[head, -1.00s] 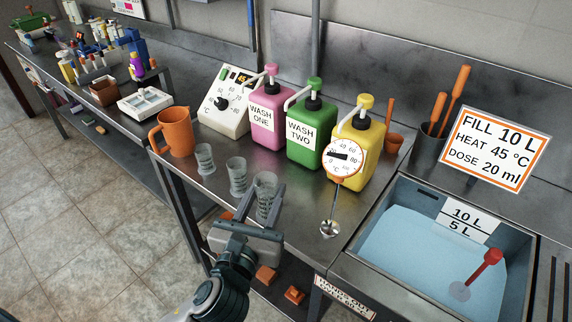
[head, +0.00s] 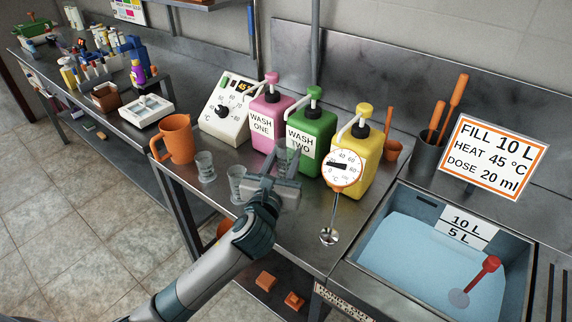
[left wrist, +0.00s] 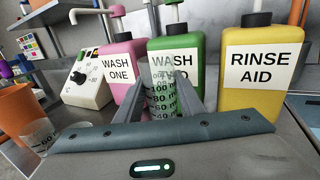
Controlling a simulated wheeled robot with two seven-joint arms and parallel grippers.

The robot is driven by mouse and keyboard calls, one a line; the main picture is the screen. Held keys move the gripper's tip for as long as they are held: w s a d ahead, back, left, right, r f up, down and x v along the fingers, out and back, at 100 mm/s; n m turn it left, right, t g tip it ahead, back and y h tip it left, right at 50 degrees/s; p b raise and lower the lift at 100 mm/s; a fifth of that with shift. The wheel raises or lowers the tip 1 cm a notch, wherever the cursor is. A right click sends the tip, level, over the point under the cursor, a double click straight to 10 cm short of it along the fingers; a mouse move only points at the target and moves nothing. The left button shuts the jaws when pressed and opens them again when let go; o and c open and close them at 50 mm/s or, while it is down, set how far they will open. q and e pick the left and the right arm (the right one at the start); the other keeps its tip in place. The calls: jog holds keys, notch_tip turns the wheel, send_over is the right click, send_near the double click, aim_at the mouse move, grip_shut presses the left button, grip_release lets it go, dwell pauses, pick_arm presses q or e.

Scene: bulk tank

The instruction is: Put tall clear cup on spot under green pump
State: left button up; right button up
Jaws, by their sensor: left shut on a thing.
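The tall clear cup (left wrist: 162,88) with a printed ml scale stands upright between the fingers of my left gripper (left wrist: 168,105), which is shut on it. In the head view my left gripper (head: 275,180) holds it in front of the green pump bottle (head: 311,143), labelled WASH TWO, and partly hides it. The green bottle (left wrist: 186,50) is right behind the cup in the left wrist view. Whether the cup touches the counter cannot be told. The spot under the green spout is hidden. My right gripper is not in view.
A pink WASH ONE bottle (head: 268,117) stands left of the green one, a yellow bottle (head: 362,165) right, with a dial thermometer (head: 341,170) before it. Two other clear cups (head: 205,166) and an orange jug (head: 175,138) stand left. A water-filled sink (head: 420,255) is at right.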

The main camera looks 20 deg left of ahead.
aim_at(283, 173)
pick_arm(q)
jog(key=shift+w, duration=0.25)
notch_tip(283, 173, down, 3)
jog(key=shift+w+r, duration=0.1)
jog(key=shift+w, duration=0.05)
jog(key=shift+f, duration=0.4)
jog(key=shift+f, duration=0.1)
jog(key=o, duration=0.9)
jog(key=shift+c, duration=0.2)
jog(key=shift+o, duration=1.3)
